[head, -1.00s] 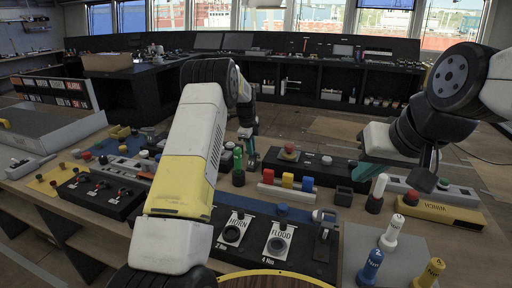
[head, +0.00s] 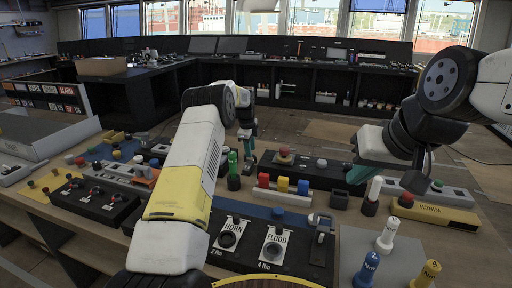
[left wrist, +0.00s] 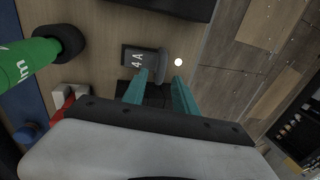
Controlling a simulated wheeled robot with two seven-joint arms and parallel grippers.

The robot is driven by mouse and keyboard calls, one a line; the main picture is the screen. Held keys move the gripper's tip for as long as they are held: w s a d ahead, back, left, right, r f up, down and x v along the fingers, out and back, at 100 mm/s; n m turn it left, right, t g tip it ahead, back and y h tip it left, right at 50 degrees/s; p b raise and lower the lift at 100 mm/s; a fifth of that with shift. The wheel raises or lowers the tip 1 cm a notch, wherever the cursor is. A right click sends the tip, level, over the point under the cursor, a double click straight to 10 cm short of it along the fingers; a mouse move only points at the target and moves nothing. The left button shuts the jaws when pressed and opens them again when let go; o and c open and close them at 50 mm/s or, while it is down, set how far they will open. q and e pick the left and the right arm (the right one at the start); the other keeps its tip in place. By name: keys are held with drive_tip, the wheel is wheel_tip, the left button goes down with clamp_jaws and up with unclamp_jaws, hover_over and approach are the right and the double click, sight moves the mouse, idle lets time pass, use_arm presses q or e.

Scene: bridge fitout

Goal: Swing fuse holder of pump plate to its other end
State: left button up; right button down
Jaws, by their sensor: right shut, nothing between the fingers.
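In the left wrist view, a small dark block with a "4 A" label (left wrist: 135,59) lies on the wooden top, with a grey rounded tab (left wrist: 163,68) at its right side. I cannot tell for sure that this is the fuse holder. My left gripper (left wrist: 161,86) is open, its teal fingers apart on either side of the tab's near end; contact cannot be told. In the head view, my left gripper (head: 249,157) points down behind the green post, and its fingertips are small there. My right gripper (head: 358,173) is shut and empty, above the bench at right. No pump label is readable.
A green post (head: 233,163) stands close beside my left gripper; it also shows in the left wrist view (left wrist: 25,62). A rack of red, yellow and blue blocks (head: 283,192), a red-button box (head: 309,167) and the HORN/FLOOD panel (head: 250,262) crowd the bench.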

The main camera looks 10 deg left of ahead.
use_arm(q)
drive_tip(key=v, duration=0.7)
drive_tip(key=shift+r, duration=0.3)
drive_tip(key=shift+c, duration=0.2)
drive_tip(key=c, duration=0.3)
drive_tip(key=shift+s+a+f, duration=0.1)
drive_tip(key=shift+a, duration=0.25)
clamp_jaws()
drive_tip(key=shift+s+a+t, duration=0.55)
drive_tip(key=shift+s+t, duration=1.35)
drive_tip(key=shift+s, duration=0.65)
drive_tip(key=shift+h, duration=0.4)
drive_tip(key=x, duration=0.9)
drive_tip(key=shift+w+f, duration=0.2)
drive_tip(key=shift+w, duration=0.05)
